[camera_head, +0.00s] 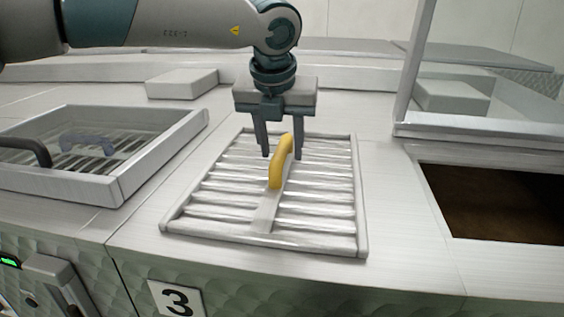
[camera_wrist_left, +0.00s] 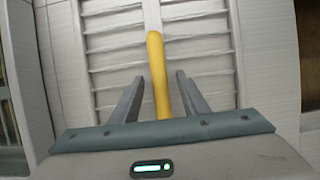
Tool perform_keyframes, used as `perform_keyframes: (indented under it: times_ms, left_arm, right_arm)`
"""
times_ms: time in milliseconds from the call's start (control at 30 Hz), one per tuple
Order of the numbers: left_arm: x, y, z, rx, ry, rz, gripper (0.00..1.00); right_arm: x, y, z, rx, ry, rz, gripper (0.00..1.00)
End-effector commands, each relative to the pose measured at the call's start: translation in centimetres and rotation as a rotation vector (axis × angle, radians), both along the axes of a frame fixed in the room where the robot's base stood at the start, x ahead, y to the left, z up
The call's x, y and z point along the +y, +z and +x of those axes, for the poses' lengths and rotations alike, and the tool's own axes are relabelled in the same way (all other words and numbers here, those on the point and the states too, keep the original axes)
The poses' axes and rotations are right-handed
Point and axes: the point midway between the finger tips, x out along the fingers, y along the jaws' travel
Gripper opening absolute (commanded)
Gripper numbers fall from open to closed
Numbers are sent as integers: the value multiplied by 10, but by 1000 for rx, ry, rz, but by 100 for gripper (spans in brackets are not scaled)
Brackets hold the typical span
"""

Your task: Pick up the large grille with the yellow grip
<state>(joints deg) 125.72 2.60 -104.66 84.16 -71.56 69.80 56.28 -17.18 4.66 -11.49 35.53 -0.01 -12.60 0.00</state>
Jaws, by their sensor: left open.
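The large grille (camera_head: 323,215) is a metal frame with several slats, lying flat on the steel counter in the middle of the head view. Its yellow grip (camera_head: 281,163) stands up along a central bar. My left gripper (camera_head: 281,156) is open above the grille, at the far end of the grip. In the left wrist view, the yellow grip (camera_wrist_left: 159,75) shows between the two open fingers (camera_wrist_left: 158,80), with a gap on each side. The grille (camera_wrist_left: 111,45) fills the middle of that view. My right gripper is not in view.
A raised steel frame (camera_head: 118,188) with a dark handle (camera_head: 27,149) and a grey-blue handle (camera_head: 88,140) lies at left. A rectangular opening (camera_head: 500,205) with brown inside is at right. Plate number 3 (camera_head: 177,299) is on the counter front.

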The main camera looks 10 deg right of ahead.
Motion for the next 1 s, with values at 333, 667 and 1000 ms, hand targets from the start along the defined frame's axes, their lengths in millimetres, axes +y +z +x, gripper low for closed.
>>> perform_keyframes:
  times_ms: [333, 667, 1000]
  left_arm:
    - [0, -2, 1, 0, 0, 0, 41]
    - [0, -1, 1, 0, 0, 0, 0]
    - [0, -1, 1, -1, 0, 0, 0]
  right_arm:
    - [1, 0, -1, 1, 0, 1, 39]
    - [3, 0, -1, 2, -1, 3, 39]
    - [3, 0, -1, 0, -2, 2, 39]
